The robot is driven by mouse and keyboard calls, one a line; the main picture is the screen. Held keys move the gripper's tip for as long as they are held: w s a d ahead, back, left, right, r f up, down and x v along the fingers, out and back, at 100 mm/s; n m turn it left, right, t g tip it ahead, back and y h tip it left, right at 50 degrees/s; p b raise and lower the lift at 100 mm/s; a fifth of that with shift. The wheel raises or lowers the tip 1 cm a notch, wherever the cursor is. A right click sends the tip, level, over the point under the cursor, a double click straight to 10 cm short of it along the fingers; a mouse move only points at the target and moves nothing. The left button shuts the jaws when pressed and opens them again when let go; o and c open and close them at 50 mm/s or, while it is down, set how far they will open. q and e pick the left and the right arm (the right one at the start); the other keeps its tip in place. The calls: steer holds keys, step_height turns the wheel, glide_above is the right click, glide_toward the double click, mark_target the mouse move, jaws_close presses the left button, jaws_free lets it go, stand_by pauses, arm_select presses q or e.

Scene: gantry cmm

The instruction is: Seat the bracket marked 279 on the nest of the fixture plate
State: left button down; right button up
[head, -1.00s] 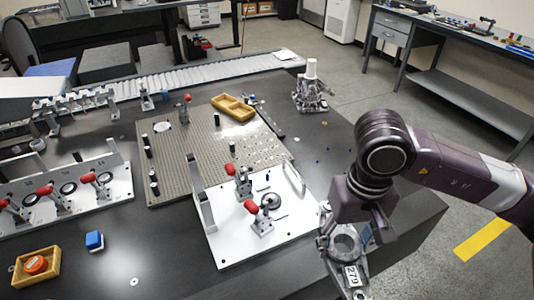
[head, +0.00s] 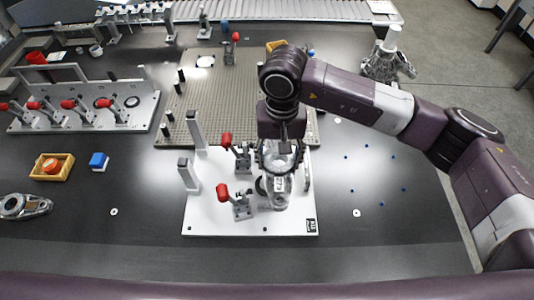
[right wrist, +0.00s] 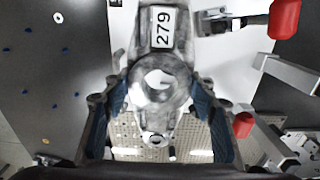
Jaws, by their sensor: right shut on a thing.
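The bracket marked 279 (head: 279,190) is a grey metal part with a ring; it hangs over the right part of the white fixture plate (head: 212,222). In the right wrist view its white 279 label (right wrist: 162,28) faces the camera. My right gripper (head: 281,152) is shut on the bracket, with blue-padded fingers on both sides of the ring (right wrist: 160,95). The nest is mostly hidden under the bracket; a dark round piece (head: 261,186) shows at its left. I cannot tell whether the bracket touches the plate. My left gripper is not in view.
Two red-handled clamps (head: 241,207) stand on the plate just left of the bracket, with grey uprights (head: 188,174) farther left. A perforated board (head: 222,90) lies behind. Another grey metal part (head: 25,206) lies far left. The dark table right of the plate is mostly clear.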

mark_target(266, 157)
steer(key=a, duration=0.2)
steer(key=a+f, duration=0.1)
steer(key=shift+w, duration=0.3)
steer(key=shift+f, duration=0.75)
steer(key=shift+f+b, duration=0.3)
steer(key=shift+f, duration=0.25)
steer(key=shift+f+b, duration=0.6)
steer(key=shift+f, duration=1.5)
arm_select(q)
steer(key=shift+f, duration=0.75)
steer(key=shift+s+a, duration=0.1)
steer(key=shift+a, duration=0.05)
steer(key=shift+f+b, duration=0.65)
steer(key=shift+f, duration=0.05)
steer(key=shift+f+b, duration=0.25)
steer(key=shift+b, duration=0.05)
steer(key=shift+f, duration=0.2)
